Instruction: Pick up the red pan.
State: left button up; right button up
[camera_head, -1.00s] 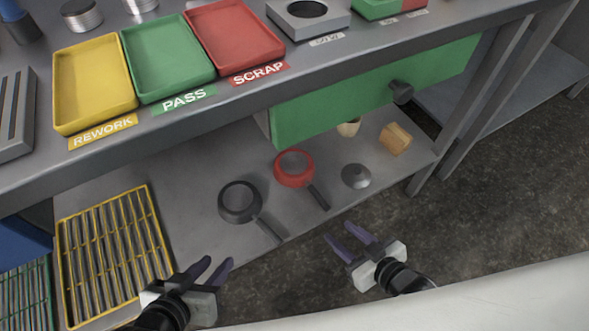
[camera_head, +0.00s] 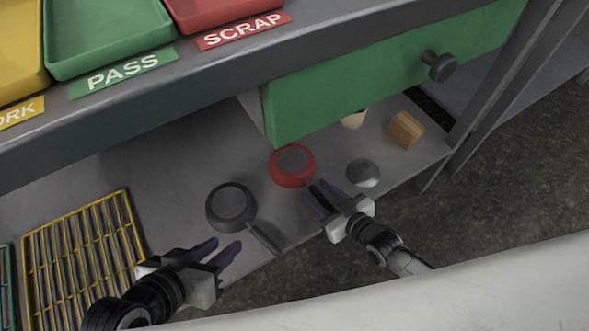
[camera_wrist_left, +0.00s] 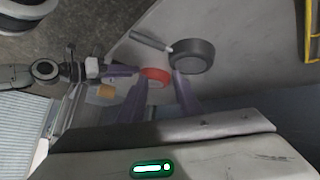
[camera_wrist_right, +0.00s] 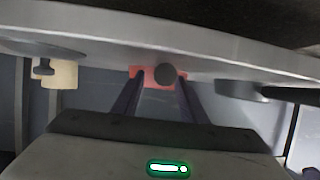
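The red pan (camera_head: 292,166) lies on the lower shelf in the head view, left of the grey lid. Its handle is mostly hidden behind my right gripper (camera_head: 320,192). That gripper is open, its fingers apart on the handle side of the pan. In the right wrist view the red pan (camera_wrist_right: 145,77) shows between the fingers, with the dark round handle end in front. In the left wrist view the red pan (camera_wrist_left: 156,74) is partly covered by a finger. My left gripper (camera_head: 226,246) is open and empty, near the shelf's front edge below the dark pan.
A dark grey pan (camera_head: 230,205) lies left of the red one, its handle toward the front edge. A grey lid (camera_head: 363,173) and a wooden block (camera_head: 405,130) lie to the right. A green drawer (camera_head: 370,85) overhangs the shelf. A yellow rack (camera_head: 82,250) is at left.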

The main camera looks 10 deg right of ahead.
jog(key=shift+w+a+f, duration=0.2)
jog(key=shift+w+f, duration=0.15)
jog(key=shift+w, duration=0.2)
jog(key=shift+r, duration=0.1)
grip_shut()
jog(key=shift+r, duration=0.15)
